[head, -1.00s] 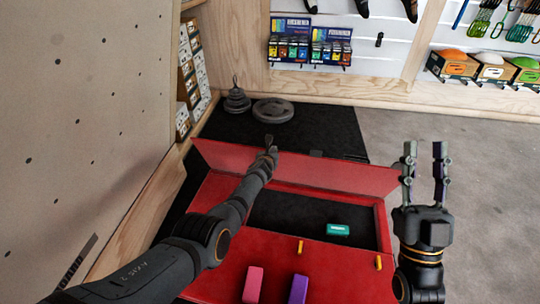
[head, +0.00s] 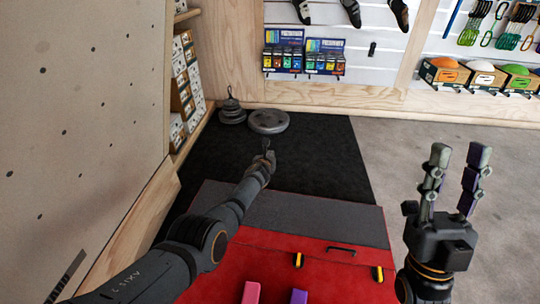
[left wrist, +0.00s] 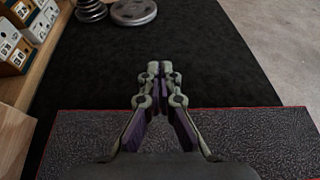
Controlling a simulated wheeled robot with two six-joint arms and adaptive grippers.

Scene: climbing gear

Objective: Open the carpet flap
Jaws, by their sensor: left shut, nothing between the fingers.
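The carpet flap (head: 300,218) lies flat over the opening of the red case. Its grey carpet side faces up and it hides the inside. A dark handle (head: 341,249) sits on red near its front edge. My left gripper (head: 267,150) is shut and empty, above the dark mat beyond the flap's far edge. In the left wrist view, its closed fingertips (left wrist: 153,68) point away past the flap (left wrist: 250,138). I see no contact. My right gripper (head: 458,160) is open and empty, raised to the right of the case.
Yellow latches (head: 298,260) show on the red case front (head: 270,270), with a pink piece (head: 251,293) and a purple piece (head: 299,297) below. Weight plates (head: 268,121) lie on the dark mat (head: 320,150) at the back. A climbing wall (head: 80,120) bounds the left.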

